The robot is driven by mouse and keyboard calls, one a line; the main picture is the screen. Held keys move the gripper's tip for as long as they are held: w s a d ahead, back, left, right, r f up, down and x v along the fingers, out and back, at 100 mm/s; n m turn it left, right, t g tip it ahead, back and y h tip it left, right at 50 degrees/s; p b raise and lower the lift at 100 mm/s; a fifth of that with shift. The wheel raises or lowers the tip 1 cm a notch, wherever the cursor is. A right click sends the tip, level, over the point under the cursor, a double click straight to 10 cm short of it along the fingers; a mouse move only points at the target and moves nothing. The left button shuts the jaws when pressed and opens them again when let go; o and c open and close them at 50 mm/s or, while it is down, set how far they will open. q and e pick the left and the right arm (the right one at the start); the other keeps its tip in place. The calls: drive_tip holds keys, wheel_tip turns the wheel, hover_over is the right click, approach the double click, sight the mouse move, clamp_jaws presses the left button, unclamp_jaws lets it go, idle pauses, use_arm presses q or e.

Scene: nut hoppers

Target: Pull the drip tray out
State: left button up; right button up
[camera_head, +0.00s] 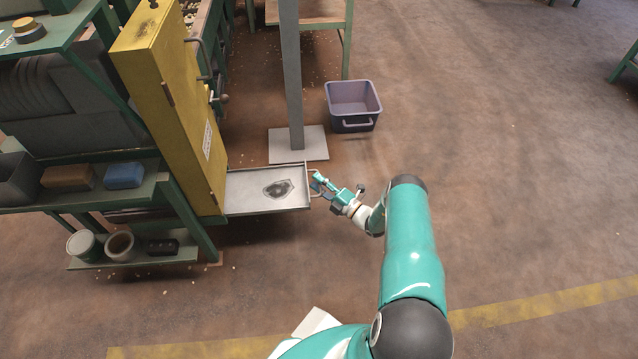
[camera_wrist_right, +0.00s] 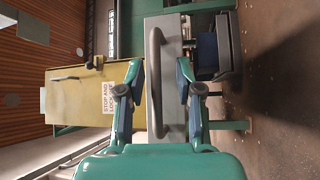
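The drip tray (camera_head: 250,199) is a flat grey metal tray with a low rim and a dark stain. It sticks out to the right from under the yellow cabinet (camera_head: 165,90). Its bar handle (camera_head: 318,188) is on its outer end and also shows in the wrist view (camera_wrist_right: 155,85). My right gripper (camera_head: 318,183) is at this handle. In the wrist view its two fingers (camera_wrist_right: 159,75) are apart, one on each side of the handle, with gaps between. My left gripper is not in view.
A grey post on a square base plate (camera_head: 310,145) stands just behind the tray. A purple bin (camera_head: 353,105) is on the floor beyond it. A green shelf (camera_head: 95,192) with cans and boxes is at the left. The floor to the right is clear.

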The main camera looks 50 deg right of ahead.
drive_tip(key=s+f, duration=0.1)
drive_tip(key=s, duration=1.1)
drive_tip(key=shift+f, duration=0.35)
